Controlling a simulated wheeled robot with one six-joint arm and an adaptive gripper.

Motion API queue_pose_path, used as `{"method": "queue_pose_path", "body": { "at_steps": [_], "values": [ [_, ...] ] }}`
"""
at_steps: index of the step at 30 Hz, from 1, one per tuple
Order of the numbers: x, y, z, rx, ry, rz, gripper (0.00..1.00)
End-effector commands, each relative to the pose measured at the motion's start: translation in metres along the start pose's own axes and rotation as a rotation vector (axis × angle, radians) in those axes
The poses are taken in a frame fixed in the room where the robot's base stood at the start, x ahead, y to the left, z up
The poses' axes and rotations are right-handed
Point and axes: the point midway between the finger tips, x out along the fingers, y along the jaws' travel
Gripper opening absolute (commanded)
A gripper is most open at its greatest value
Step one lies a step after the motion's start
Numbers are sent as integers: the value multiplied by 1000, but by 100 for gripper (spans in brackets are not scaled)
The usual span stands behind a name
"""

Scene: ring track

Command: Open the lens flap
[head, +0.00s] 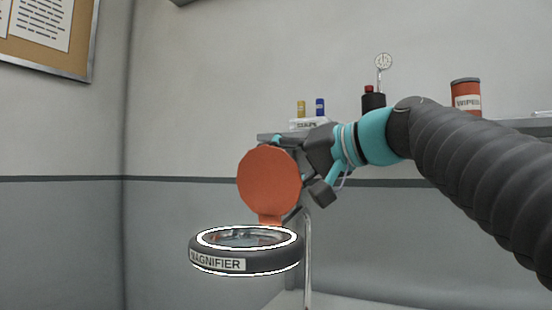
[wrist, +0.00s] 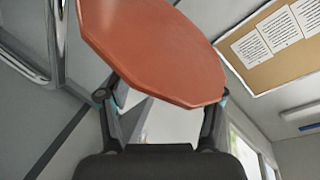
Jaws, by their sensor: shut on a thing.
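The magnifier (head: 244,262) is a dark ring with a lit white rim and a label, in the lower middle of the head view. Its orange lens flap (head: 268,182) stands upright at the back right of the ring, and the lens in the ring is uncovered. My gripper (head: 290,172) is behind the flap at its right side, its fingertips mostly hidden by it. In the wrist view the flap (wrist: 155,45) fills the upper middle, and my gripper (wrist: 160,95) is shut on it, a finger on each side.
Behind my arm, a shelf holds a red "WIPES" can (head: 466,97), a dark holder (head: 373,101) and small yellow and blue items (head: 310,107). A thin metal post (head: 308,260) stands right of the magnifier. A notice board (head: 48,35) hangs at upper left. The space left of the magnifier is clear.

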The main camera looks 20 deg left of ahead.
Motion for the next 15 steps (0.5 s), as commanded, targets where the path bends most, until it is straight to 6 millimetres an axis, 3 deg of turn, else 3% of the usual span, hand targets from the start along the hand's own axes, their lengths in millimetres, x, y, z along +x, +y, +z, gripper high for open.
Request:
{"method": "queue_pose_path", "body": {
  "at_steps": [15],
  "values": [
    [2,0,3,-1,-9,1,49]
  ]
}}
